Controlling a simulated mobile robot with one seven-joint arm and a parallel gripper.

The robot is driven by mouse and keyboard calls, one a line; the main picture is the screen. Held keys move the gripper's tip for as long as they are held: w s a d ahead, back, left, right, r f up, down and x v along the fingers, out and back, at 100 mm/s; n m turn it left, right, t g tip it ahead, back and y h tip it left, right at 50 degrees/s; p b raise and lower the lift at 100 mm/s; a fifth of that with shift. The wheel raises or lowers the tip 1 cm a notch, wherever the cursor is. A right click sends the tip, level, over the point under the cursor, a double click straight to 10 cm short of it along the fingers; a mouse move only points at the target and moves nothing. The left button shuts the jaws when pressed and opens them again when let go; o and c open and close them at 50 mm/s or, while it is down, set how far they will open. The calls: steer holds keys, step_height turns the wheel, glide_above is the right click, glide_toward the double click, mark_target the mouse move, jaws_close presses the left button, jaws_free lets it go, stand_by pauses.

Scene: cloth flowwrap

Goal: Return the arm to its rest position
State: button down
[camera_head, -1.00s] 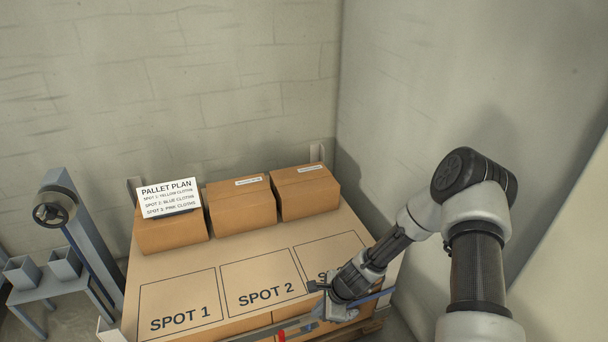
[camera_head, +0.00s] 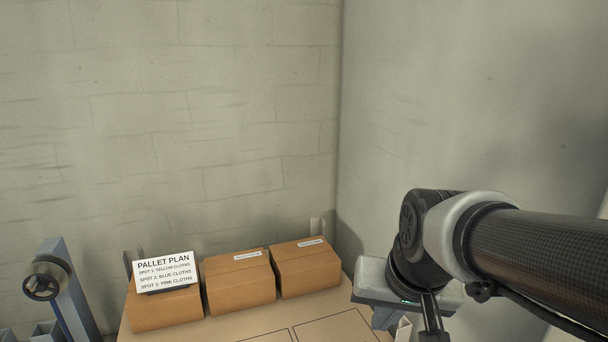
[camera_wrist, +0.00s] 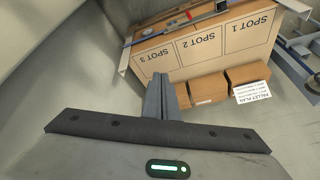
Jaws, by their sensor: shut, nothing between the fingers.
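My gripper (camera_wrist: 165,78) shows in the wrist view with its grey fingers shut together and nothing between them. It is in the air, apart from the pallet and boxes, with the pallet top beyond it. In the head view my arm (camera_head: 425,240) is folded up at the right, near the right wall. The gripper fingers cannot be made out clearly there.
Several cardboard boxes stand in a back row on the pallet top (camera_head: 302,326), including a middle box (camera_head: 238,283) and a right box (camera_head: 306,272). A pallet plan sign (camera_head: 164,270) is at the left box. A grey stand with a wheel (camera_head: 46,282) is at far left. Walls enclose the back and right.

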steer(key=s+d+r+n, duration=0.2)
steer(key=s+r, duration=0.1)
steer(key=s, duration=0.4)
step_height(320, 180, up, 22)
steer(key=p, duration=2.2)
steer(key=shift+a+t, duration=0.15)
steer(key=shift+t, duration=0.15)
steer(key=shift+s, duration=0.1)
